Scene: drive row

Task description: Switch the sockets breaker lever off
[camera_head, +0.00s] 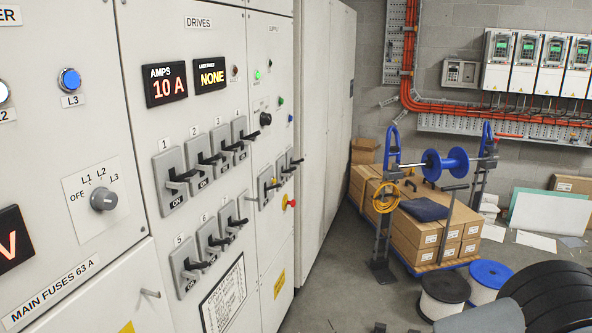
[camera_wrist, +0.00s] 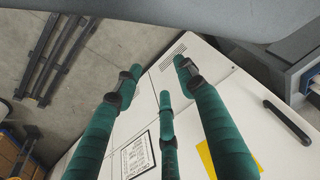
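Numbered breaker levers in grey housings sit in two rows under the DRIVES heading: an upper row with lever 1 (camera_head: 172,177) nearest, and a lower row with lever 5 (camera_head: 186,267) nearest. Their dark handles stick out to the right, and ON plates show below the nearest ones. Two more levers, a front one (camera_head: 265,187) and a back one (camera_head: 283,168), sit on the narrower panel to the right. No label reading sockets is legible. My gripper (camera_wrist: 158,76) shows three green fingers spread apart and empty in the wrist view; no lever shows there.
A circuit card (camera_head: 223,298) is below the levers; its text is too small to read. A rotary switch (camera_head: 103,199) and a red knob (camera_head: 288,203) stick out. Boxes (camera_head: 412,232) and cable reels (camera_head: 443,289) stand right of the cabinets. Some floor between is clear.

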